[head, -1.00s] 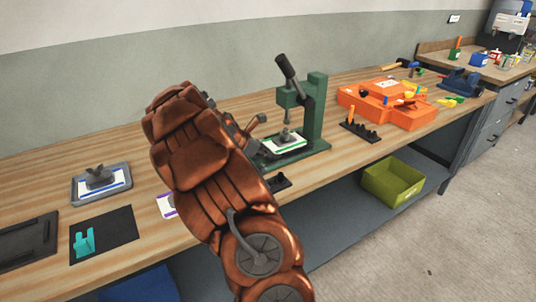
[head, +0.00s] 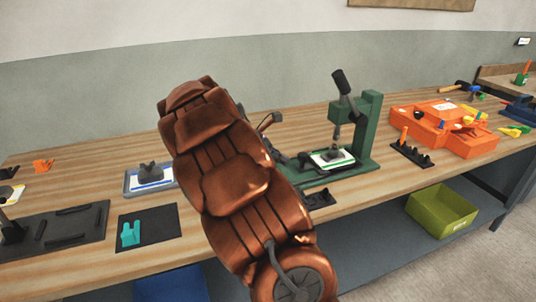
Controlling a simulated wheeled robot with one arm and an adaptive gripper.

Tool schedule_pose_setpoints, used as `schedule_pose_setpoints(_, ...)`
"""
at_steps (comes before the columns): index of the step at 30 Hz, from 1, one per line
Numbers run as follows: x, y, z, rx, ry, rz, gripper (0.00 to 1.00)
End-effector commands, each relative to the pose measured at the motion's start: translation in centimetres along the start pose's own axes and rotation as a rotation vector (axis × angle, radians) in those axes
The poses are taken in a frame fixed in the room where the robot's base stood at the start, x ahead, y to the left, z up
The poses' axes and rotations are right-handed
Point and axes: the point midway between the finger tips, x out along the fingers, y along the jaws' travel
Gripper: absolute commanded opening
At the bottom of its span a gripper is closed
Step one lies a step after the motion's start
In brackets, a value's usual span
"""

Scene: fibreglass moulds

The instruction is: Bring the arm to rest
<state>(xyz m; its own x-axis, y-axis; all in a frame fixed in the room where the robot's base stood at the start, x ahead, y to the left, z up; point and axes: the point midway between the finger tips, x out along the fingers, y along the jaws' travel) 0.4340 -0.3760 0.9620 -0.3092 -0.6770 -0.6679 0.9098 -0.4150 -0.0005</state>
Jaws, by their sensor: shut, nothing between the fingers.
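My copper-coloured arm stands folded up in front of the bench, in the middle of the head view. My gripper (head: 270,124) shows only in part, as dark pieces past the right edge of the arm. It is shut and empty, and the arm hides most of it. It appears in front of the bench, left of the green press (head: 371,130). I cannot tell how far it is from the bench top.
The wooden bench (head: 90,155) carries a black mat with a teal part (head: 130,234), a grey plate (head: 133,180), a dark mould board (head: 75,225) and an orange case (head: 470,138). A green-yellow bin (head: 440,212) sits on the lower shelf. The wall (head: 200,50) is behind.

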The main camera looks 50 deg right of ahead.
Motion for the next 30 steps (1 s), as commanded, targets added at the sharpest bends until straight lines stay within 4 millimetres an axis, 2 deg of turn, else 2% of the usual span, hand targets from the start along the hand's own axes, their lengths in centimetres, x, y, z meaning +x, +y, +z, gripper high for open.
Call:
schedule_pose_setpoints(8,-0.2,0.0,0.0,0.002,0.002,0.001,0.0)
schedule_pose_setpoints(13,-1.7,-1.6,-0.1,0.073,0.034,-0.001,0.0)
schedule_pose_setpoints(20,-6.0,-7.3,-1.6,0.313,0.155,-0.034,0.0)
schedule_pose_setpoints(30,-11.8,-16.9,-5.5,0.637,0.357,-0.145,0.0)
